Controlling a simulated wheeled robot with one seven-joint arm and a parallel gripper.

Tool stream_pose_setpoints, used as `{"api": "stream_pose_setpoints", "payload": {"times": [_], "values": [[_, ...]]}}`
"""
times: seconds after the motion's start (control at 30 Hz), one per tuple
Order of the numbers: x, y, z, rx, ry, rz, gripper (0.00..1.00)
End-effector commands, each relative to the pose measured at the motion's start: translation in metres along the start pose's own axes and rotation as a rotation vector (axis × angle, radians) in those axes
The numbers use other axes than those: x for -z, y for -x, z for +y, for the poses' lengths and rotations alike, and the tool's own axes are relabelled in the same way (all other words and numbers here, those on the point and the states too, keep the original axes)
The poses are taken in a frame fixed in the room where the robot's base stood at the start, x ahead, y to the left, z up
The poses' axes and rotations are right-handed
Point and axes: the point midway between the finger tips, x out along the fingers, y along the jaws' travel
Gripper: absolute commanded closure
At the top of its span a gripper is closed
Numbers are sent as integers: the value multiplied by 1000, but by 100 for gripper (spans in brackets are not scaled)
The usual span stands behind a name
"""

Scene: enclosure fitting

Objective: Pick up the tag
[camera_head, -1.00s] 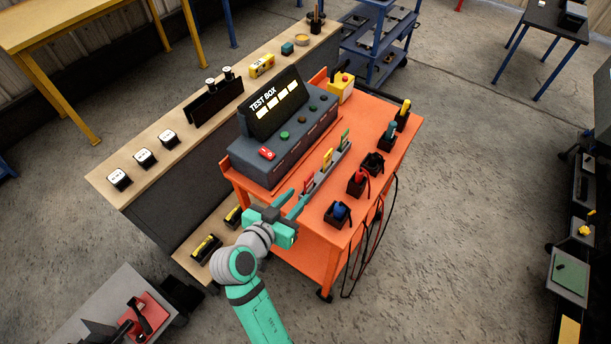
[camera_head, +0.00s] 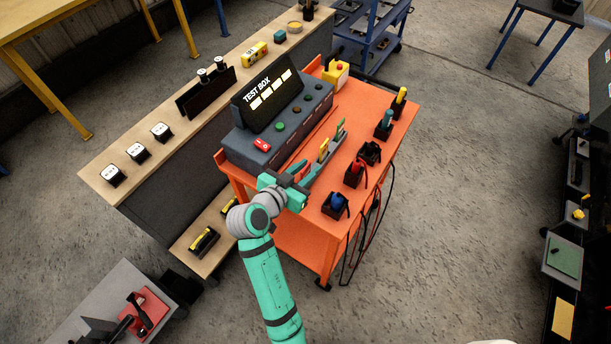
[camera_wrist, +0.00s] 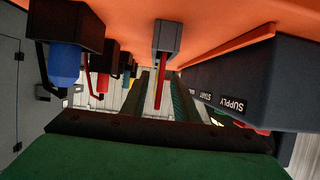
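Three upright tags stand in a grey rack (camera_head: 327,161) on the orange cart: a green tag (camera_head: 340,127), a yellow tag (camera_head: 323,150) and a red tag at the near end. The red tag (camera_wrist: 158,93) shows in the wrist view as a thin strip in its grey holder (camera_wrist: 167,38); in the head view my arm largely hides it. My gripper (camera_head: 298,174) is at the near end of the rack. Its fingers are apart, and in the wrist view the red tag appears between them. I cannot tell whether they touch it.
The dark test box (camera_head: 277,113) stands close on the rack's left. Black holders with a blue-handled tool (camera_head: 337,203) and a red-handled tool (camera_head: 355,172) stand to its right on the orange cart (camera_head: 387,148). Cables hang off the cart's right side.

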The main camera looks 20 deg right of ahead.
Motion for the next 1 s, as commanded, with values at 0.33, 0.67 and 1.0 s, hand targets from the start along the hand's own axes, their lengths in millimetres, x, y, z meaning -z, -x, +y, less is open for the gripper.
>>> {"api": "stream_pose_setpoints", "payload": {"times": [0.33, 0.67, 1.0], "values": [[-2, -30, 2, 1, 0, 0, 73], [-2, -29, 2, 1, 0, 0, 100], [-1, -29, 2, 1, 0, 0, 100]]}}
